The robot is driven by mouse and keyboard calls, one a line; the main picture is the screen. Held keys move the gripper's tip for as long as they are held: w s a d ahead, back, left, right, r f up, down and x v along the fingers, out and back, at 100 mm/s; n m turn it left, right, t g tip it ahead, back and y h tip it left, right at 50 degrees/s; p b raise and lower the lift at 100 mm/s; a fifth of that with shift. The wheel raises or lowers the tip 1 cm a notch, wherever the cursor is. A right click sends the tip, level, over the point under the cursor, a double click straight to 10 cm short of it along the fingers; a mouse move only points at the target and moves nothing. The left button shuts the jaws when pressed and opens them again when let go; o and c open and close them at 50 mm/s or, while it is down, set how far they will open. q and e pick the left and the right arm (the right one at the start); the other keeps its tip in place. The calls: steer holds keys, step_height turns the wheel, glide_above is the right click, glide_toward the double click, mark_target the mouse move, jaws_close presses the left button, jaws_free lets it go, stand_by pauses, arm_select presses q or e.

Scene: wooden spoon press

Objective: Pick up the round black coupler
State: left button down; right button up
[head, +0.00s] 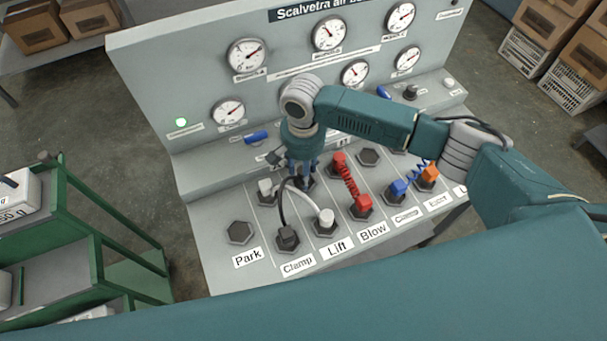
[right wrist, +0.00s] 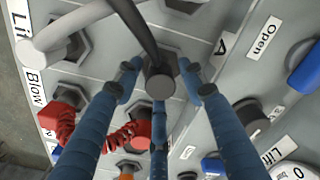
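The round black coupler (right wrist: 160,84) sits on a hexagonal port of the sloped panel, with its black hose (right wrist: 135,25) rising from it. The hose (head: 282,207) arches down to a dark coupler (head: 287,238) on the port above the "Clamp" label. My right gripper (right wrist: 160,80) has its blue fingers spread around the round coupler, with small gaps visible beside it. In the head view the right gripper (head: 303,175) points down at the panel's upper port row and largely hides the coupler. My left gripper is not in view.
A white hose (head: 303,192) ends at a white coupler (head: 326,217) close by. A red coiled hose (head: 348,180) and a blue one (head: 415,175) lie to the right. The gauge wall (head: 285,95) rises behind. A green rack (head: 95,240) stands at left.

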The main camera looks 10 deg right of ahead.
jaws_close()
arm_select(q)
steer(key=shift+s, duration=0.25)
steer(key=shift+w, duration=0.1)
arm_select(e)
steer(key=shift+r, duration=0.15)
